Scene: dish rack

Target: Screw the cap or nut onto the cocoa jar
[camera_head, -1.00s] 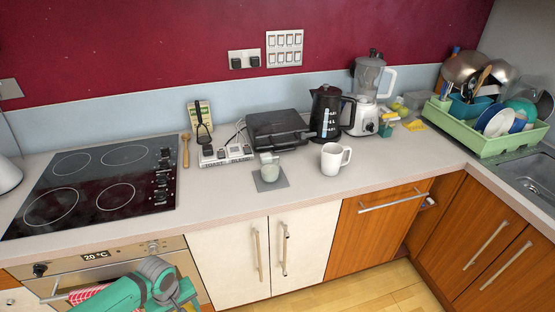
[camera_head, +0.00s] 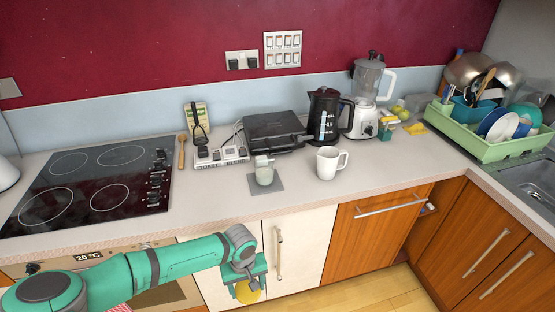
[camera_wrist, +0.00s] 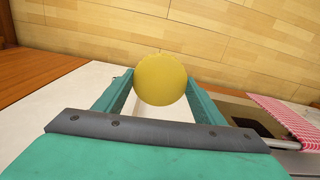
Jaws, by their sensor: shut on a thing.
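My gripper (camera_head: 246,276) is in front of the cabinet doors, below the counter's front edge. It is shut on a round yellow cap (camera_head: 248,293). In the wrist view the cap (camera_wrist: 160,80) sits between the two green fingers near their tips, its flat round face towards the camera. A small pale, glassy jar (camera_head: 264,175), apparently the cocoa jar, stands on a grey square mat (camera_head: 278,185) on the counter. The jar is above and a little right of my gripper in the head view, well apart from it. Its rim is too small to read clearly.
A white mug (camera_head: 328,163) stands right of the jar. The hob (camera_head: 90,190) is at left. The counter front (camera_head: 225,195) left of the mat is clear.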

